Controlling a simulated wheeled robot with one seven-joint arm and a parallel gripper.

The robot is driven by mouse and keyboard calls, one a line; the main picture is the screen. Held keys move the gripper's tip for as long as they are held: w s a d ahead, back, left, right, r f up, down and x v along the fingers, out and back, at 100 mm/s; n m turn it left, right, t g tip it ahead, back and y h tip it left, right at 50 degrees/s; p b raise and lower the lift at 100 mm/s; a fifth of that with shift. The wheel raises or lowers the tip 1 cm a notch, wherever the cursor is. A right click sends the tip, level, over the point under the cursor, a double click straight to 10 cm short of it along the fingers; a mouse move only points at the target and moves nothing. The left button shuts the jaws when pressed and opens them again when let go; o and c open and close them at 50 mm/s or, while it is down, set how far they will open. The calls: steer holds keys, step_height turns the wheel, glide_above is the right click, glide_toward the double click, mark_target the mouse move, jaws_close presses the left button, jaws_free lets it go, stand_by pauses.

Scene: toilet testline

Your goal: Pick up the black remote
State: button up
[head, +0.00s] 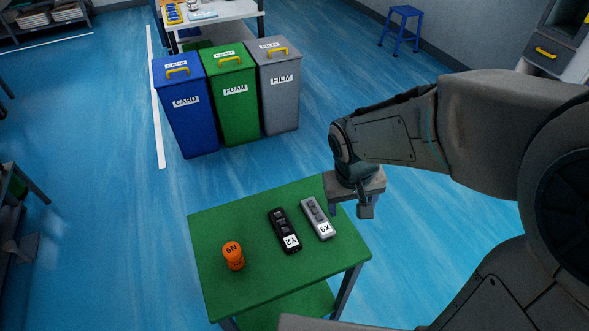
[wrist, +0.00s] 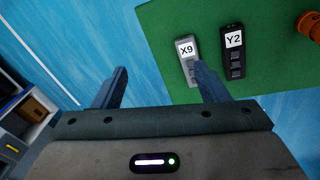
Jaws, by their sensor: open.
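The black remote (head: 284,230), with a white Y2 label, lies on the green table (head: 223,285). It also shows in the wrist view (wrist: 235,55). A grey remote (head: 318,217), labelled X9, lies just to its right in the head view; it shows in the wrist view too (wrist: 187,62). My gripper (head: 362,208) is open and empty, above and beyond the table's right edge. In the wrist view my gripper's fingers (wrist: 162,88) are spread, one over the blue floor, the other overlapping the view of the table near the grey remote.
Behind the table stand a blue CARD bin (head: 185,125), a green FOAM bin (head: 236,115) and a grey FILM bin (head: 279,105). The table's far left is clear.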

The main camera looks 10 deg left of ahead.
steer(key=a+f+n+g+y+p, duration=0.1)
steer(key=a+f+n+p, duration=0.3)
steer(key=a, duration=0.9)
glide_above(290, 238)
steer(key=shift+m, duration=0.4)
steer(key=f, duration=0.6)
steer(key=f+b, duration=0.1)
steer(key=f, duration=0.2)
steer(key=shift+s+f, duration=0.15)
steer(key=shift+s, duration=0.25)
steer(key=shift+w+a+f+p, duration=0.1)
steer(key=shift+w+f+p, duration=0.15)
steer(key=shift+f, duration=1.1)
steer(key=shift+w+f+p, duration=0.15)
steer(key=shift+f+p, duration=0.05)
steer(key=shift+f, duration=1.1)
steer(key=c, duration=1.1)
